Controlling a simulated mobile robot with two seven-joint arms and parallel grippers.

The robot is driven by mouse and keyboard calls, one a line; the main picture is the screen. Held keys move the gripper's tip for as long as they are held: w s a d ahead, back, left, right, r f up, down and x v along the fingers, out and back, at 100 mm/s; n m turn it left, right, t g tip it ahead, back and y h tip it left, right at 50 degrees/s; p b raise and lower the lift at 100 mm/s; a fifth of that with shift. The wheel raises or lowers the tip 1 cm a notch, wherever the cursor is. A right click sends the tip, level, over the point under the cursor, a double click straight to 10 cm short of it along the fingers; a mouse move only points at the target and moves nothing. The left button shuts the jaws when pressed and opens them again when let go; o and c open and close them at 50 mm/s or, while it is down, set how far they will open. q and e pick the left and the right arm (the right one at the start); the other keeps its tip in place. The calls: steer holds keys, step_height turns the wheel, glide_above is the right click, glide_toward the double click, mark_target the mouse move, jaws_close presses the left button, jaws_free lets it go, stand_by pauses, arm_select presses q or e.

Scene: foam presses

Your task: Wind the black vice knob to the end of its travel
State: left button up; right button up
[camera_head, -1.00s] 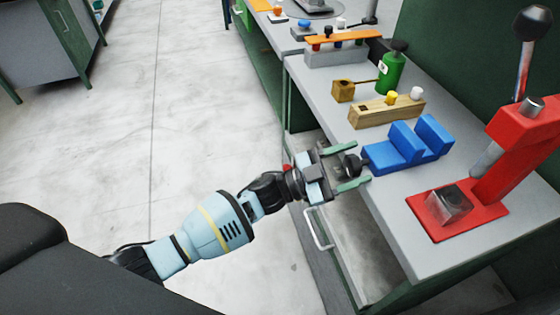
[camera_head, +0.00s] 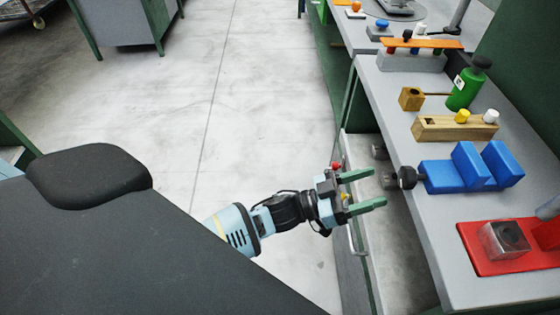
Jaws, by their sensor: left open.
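The blue vice (camera_head: 455,172) sits on the grey bench near its left edge, with two upright blue jaws. Its black knob (camera_head: 406,178) sticks out at the vice's left end, over the bench edge. My left gripper (camera_head: 366,190) is open, with two green fingers pointing right toward the knob. The fingertips stop short of the knob, with a gap between them, and nothing is held. My right gripper is out of the picture.
On the bench (camera_head: 440,245) stand a red press base (camera_head: 485,262) in front, and a wooden block (camera_head: 440,128), a wooden mallet (camera_head: 412,98) and a green bottle (camera_head: 463,92) behind. An open drawer (camera_head: 385,220) with a handle lies below the gripper.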

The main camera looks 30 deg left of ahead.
arm_select(q)
steer(key=s+a+f+n+y+p, duration=0.2)
steer(key=s+f+y, duration=0.4)
steer(key=s, duration=0.3)
steer(key=s+a+f+n+g+y+p, duration=0.1)
steer(key=s+a+f+n+y+p, duration=0.1)
steer(key=s+a+f+n+y, duration=0.2)
steer(key=s+a+f+y, duration=0.2)
steer(key=s+a+f, duration=0.1)
steer(key=s+f, duration=0.1)
steer(key=shift+s+y+p, duration=0.35)
steer(key=shift+s+y, duration=0.05)
steer(key=shift+s, duration=0.4)
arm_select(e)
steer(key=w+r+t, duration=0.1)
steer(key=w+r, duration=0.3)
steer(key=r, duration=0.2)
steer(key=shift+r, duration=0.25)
arm_select(q)
steer(key=shift+c, duration=0.4)
